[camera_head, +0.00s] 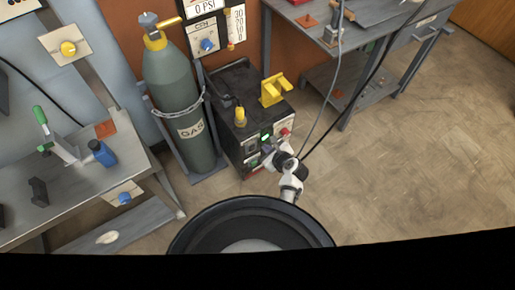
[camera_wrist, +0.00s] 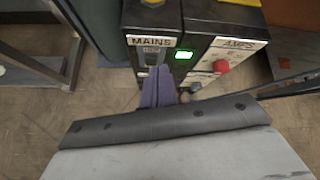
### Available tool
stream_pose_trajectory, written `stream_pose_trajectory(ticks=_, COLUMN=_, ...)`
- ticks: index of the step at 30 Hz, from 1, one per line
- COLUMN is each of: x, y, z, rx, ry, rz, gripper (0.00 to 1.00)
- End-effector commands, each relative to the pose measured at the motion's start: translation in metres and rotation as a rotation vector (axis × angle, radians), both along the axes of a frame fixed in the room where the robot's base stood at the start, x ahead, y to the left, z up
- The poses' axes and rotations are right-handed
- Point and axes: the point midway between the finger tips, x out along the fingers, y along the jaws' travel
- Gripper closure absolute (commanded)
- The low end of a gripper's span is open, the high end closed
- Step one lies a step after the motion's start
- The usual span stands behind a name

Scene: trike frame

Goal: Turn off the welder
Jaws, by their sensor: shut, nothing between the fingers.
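The welder (camera_head: 238,82) is a dark box standing on the floor beside the gas bottle, with yellow parts on top. Its front also fills the top of the wrist view, with a MAINS panel (camera_wrist: 150,41) on the left and an AMPS panel (camera_wrist: 232,46) on the right. A green light (camera_wrist: 184,55) glows between them. A red knob (camera_wrist: 221,67) is on the AMPS panel. My gripper (camera_wrist: 158,72) is shut and empty, its purple fingers just below the MAINS label at the panel. They hide the lower part of that panel. I cannot tell whether they touch it.
The grey gas bottle (camera_head: 183,100) is chained in a stand left of the welder. A workbench (camera_head: 75,188) with tools stands at the left, another bench (camera_head: 340,55) at the upper right. Dark cables hang right of the welder. The floor (camera_head: 420,150) at the right is clear.

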Motion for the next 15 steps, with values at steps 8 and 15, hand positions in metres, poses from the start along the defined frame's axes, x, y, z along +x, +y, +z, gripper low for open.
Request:
stream_pose_trajectory(ticks=8, x=-0.052, y=-0.024, z=-0.042, rx=0.206, ry=0.173, rz=-0.14, gripper=1.0)
stream_pose_trajectory(ticks=15, x=-0.053, y=-0.024, z=-0.042, rx=0.209, ry=0.175, rz=-0.142, gripper=1.0)
